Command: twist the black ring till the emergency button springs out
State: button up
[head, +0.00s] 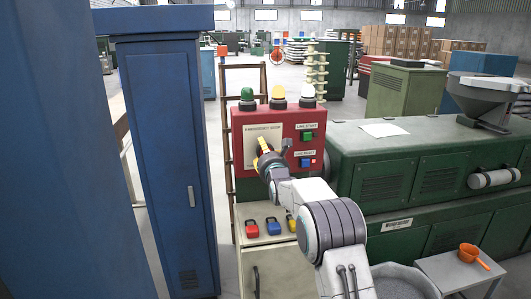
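The red control box (238,178) stands behind my gripper, with a cream plate (249,131) labelled as the emergency stop on its front left. My gripper (259,154) is in front of this plate, its yellow finger parts at the plate's middle. The emergency button and its black ring are hidden or too small to make out behind the gripper. I cannot tell whether the fingers touch the ring or are shut on it.
A green start button (307,136) and a blue button (305,162) sit right of my gripper. Several lamps top the box. Red (252,230), blue (273,228) and yellow padlocks lie below. A blue cabinet (165,150) stands left, a green machine (385,155) right.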

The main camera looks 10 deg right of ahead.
jog(key=shift+r, duration=0.15)
jog(key=shift+c, duration=1.4)
jog(key=shift+b, duration=0.45)
jog(key=m+b, duration=0.2)
jog(key=shift+b, duration=0.4)
jog(key=m+b, duration=0.2)
jog(key=shift+m, duration=0.3)
jog(key=shift+d+r+m+b, duration=0.1)
jog(key=shift+r+m+b, duration=0.1)
jog(key=shift+m+b, duration=1.45)
jog(key=shift+m, duration=0.25)
